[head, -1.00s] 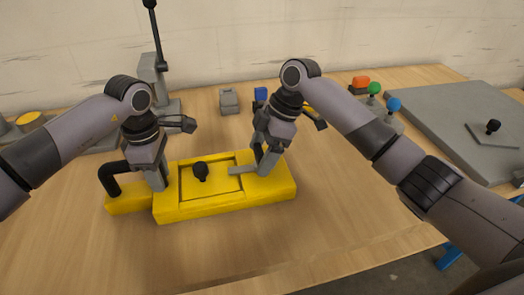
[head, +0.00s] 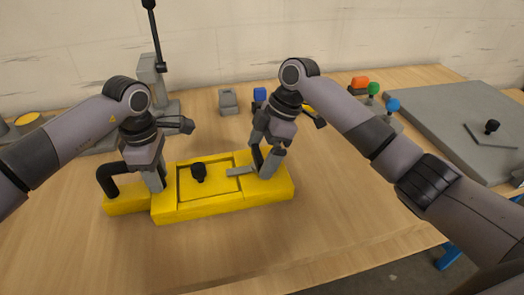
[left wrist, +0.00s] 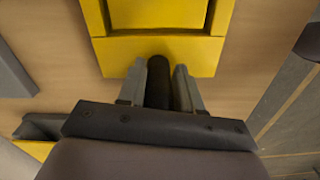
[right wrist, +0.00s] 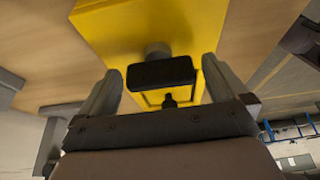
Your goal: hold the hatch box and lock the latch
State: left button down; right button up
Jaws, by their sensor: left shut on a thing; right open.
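The yellow hatch box (head: 225,206) lies on the table with its recessed lid closed and a black knob (head: 198,172) on the lid. A black handle (head: 108,181) rises at its left end. My left gripper (left wrist: 160,76) is shut on this handle, with the black bar between its fingers. The grey latch bar (head: 238,171) points left, its tip at the lid's right edge. In the right wrist view, the latch's black grip (right wrist: 162,73) sits on a grey post. My right gripper (right wrist: 162,68) is open, with a finger on either side of the grip and gaps visible.
A blue block (head: 260,94) and a grey block (head: 228,101) stand behind the box. Green (head: 374,88) and blue (head: 393,104) knobs stand at the back right, near a large grey panel (head: 450,115). The table in front of the box is clear.

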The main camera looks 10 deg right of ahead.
pick_arm(q)
jog(key=shift+d, duration=0.15)
pick_arm(e)
jog(key=v, duration=1.2)
jog(key=shift+d, duration=0.1)
pick_arm(q)
jog(key=c, duration=0.7)
grip_release()
jog(key=shift+r, duration=0.1)
